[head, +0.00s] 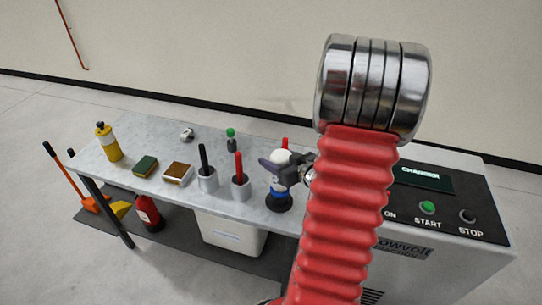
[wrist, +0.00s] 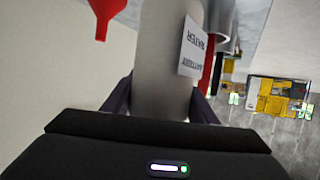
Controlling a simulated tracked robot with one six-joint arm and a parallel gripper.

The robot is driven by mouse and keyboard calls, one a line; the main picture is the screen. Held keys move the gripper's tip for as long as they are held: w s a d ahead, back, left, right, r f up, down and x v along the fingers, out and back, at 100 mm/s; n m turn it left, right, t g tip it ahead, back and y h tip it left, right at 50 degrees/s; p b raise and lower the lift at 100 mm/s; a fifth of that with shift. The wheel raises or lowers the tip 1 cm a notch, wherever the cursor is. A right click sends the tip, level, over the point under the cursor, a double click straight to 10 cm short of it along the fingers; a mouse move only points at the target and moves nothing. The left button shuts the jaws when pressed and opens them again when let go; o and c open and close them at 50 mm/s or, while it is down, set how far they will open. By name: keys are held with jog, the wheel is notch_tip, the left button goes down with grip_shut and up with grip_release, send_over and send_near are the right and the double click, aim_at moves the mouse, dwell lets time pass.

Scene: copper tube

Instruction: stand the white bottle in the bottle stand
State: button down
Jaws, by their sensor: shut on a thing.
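The white bottle (head: 281,157) is upright at the front of the grey bench, partly hidden by my gripper. A blue band shows below the jaws. The black round bottle stand (head: 279,204) is directly under the bottle. I cannot tell whether the bottle's base is seated in it or just above it. My gripper (head: 280,172) is shut around the bottle's body from the right. In the wrist view, the white bottle (wrist: 165,60) with its printed label fills the space between the dark fingers of my gripper (wrist: 162,105). The stand is hidden there.
Left of the stand are a pot with a red-handled tool (head: 240,188) and one with a black-handled tool (head: 207,180). A yellow bottle (head: 108,143), sponge (head: 145,166) and green-capped bottle (head: 231,139) are farther off. The charger cabinet (head: 440,205) is right.

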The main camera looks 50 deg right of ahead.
jog(key=shift+f, duration=0.2)
jog(key=c, duration=0.7)
grip_release()
jog(key=shift+o, duration=0.2)
jog(key=shift+s, duration=0.1)
jog(key=v, duration=1.3)
jog(key=shift+s+r, duration=0.15)
jog(key=shift+a, duration=0.1)
dwell(0.4)
